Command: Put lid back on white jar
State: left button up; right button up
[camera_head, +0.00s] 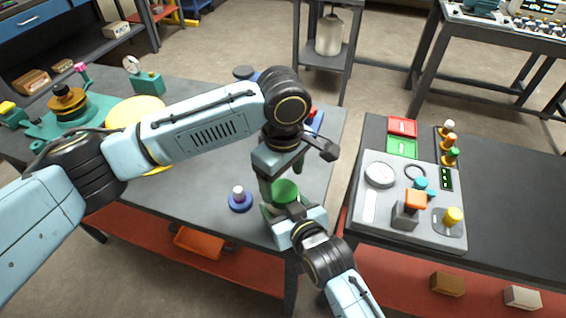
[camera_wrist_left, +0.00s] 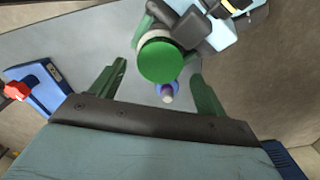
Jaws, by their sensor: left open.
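A round green lid (camera_head: 285,190) lies level on top of the white jar, whose pale rim (camera_wrist_left: 157,38) shows just past the lid in the left wrist view. The lid (camera_wrist_left: 160,62) hides most of the jar. My left gripper (camera_head: 282,178) points down above the lid. Its green fingers (camera_wrist_left: 158,72) are spread wide on either side of the lid, with clear gaps. My right gripper (camera_head: 284,207) comes from the front right and is around the jar's side, seemingly shut on it. Its fingertips are mostly hidden.
A blue disc with a pale knob (camera_head: 240,199) stands just left of the jar on the grey table. A yellow disc (camera_head: 136,112) and a green machine (camera_head: 68,108) are further left. A grey panel (camera_head: 368,232) with controls lies on the right table, across a gap.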

aim_at(283, 190)
pick_arm(q)
jog(key=shift+f, duration=1.55)
jog(key=c, duration=1)
jog(key=m, duration=1.3)
jog(key=o, duration=1.1)
